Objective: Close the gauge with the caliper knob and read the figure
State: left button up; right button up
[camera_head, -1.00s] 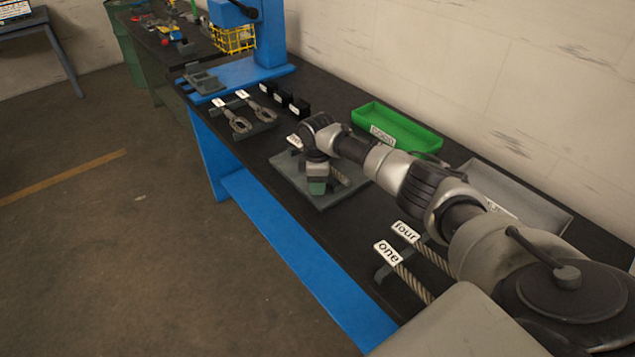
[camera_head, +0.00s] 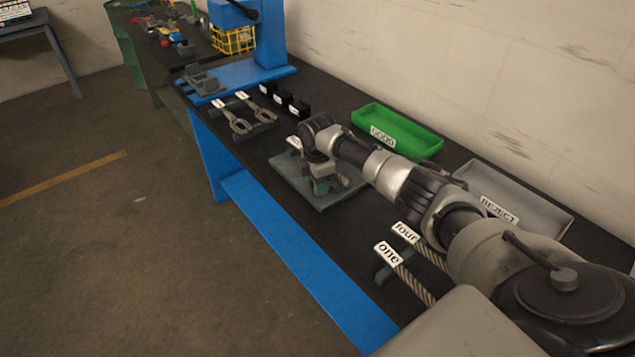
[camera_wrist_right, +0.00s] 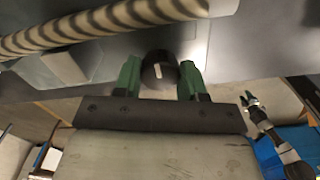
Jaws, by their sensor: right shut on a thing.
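My right gripper (camera_head: 322,187) is low over the grey gauge plate (camera_head: 325,208) on the bench. In the right wrist view its two green fingers (camera_wrist_right: 160,78) are shut on the dark round caliper knob (camera_wrist_right: 158,70), which has a pale mark on its face. A striped rope piece (camera_wrist_right: 90,25) lies across the top of that view, beside a grey block (camera_wrist_right: 72,66). My arm hides most of the gauge in the head view, and no figure is readable. A small arm at the right of the wrist view, seemingly my left, ends in a gripper (camera_wrist_right: 252,102) too small to judge.
A green tray labelled GOOD (camera_head: 410,133) and a grey tray labelled REJECT (camera_head: 530,205) stand along the wall side. Ropes tagged one (camera_head: 415,285) and four (camera_head: 432,255) lie nearer. Looped pieces (camera_head: 238,122) and black blocks (camera_head: 283,98) sit farther left.

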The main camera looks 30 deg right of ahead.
jog(key=shift+w+r, duration=0.1)
jog(key=o, duration=0.7)
jog(key=shift+c, duration=0.2)
notch_tip(320, 180, up, 11)
jog(key=b, duration=0.1)
jog(key=shift+b, duration=0.35)
